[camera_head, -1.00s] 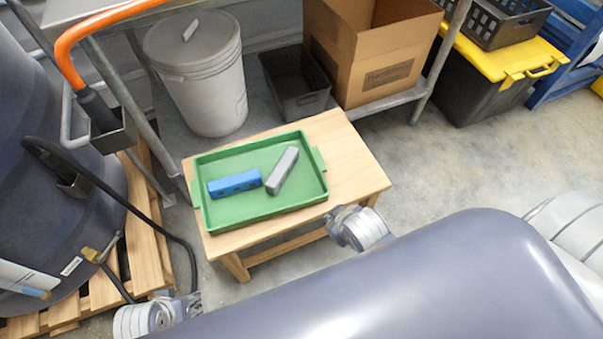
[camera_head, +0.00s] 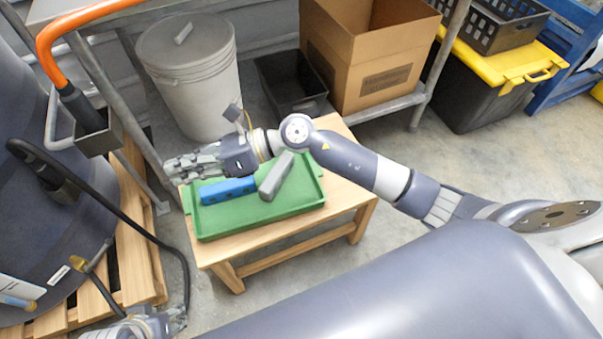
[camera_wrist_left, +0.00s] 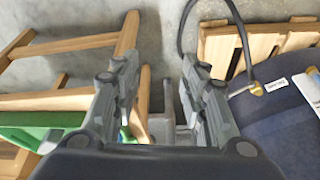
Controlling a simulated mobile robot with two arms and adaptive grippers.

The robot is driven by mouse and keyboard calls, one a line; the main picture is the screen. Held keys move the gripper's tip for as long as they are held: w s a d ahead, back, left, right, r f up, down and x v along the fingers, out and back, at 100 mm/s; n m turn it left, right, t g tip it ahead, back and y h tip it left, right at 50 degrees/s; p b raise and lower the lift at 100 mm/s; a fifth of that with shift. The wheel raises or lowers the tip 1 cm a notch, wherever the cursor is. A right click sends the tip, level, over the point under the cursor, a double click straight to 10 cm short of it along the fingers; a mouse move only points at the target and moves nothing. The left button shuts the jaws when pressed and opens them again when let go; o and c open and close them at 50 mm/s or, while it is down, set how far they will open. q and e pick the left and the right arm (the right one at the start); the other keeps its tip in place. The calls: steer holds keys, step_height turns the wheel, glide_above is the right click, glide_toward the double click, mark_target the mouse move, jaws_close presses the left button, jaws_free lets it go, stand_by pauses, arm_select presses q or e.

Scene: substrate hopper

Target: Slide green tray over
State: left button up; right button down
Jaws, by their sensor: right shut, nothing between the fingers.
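The green tray (camera_head: 240,222) lies on a small wooden table (camera_head: 345,205) and holds a blue block (camera_head: 228,190) and a grey block (camera_head: 275,178). My right arm reaches across the tray's back side and hides part of it. My right gripper (camera_head: 180,168) is shut and empty at the tray's back left corner; I cannot tell whether it touches the rim. My left gripper (camera_head: 180,318) is low at the bottom left, apart from the tray. In the left wrist view its fingers (camera_wrist_left: 160,95) are spread and empty, with part of the tray (camera_wrist_left: 30,130) at the left.
A lidded grey bucket (camera_head: 190,75), a dark bin (camera_head: 290,82) and a cardboard box (camera_head: 360,50) stand behind the table. A large dark drum (camera_head: 45,225) on a wooden pallet (camera_head: 145,265), with a black hose, is at the left. Floor right of the table is clear.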

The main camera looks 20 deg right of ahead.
steer(key=d+f+n+g+h, duration=0.2)
steer(key=d+f+n+h, duration=0.35)
steer(key=f, duration=0.35)
steer(key=n+g+h, duration=0.1)
steer(key=n+h, duration=0.1)
steer(key=h, duration=0.8)
glide_toward(303, 179)
step_height(303, 179, down, 6)
steer(key=b, duration=0.3)
steer(key=shift+a, duration=0.15)
steer(key=shift+f, duration=0.4)
arm_select(q)
steer(key=w+d+r+t+h, duration=0.1)
steer(key=w+d+r+t, duration=0.2)
steer(key=w+r+t, duration=0.3)
steer(key=w+r, duration=0.1)
steer(key=w, duration=0.4)
steer(key=shift+d+t, duration=0.35)
steer(key=shift+t, duration=0.05)
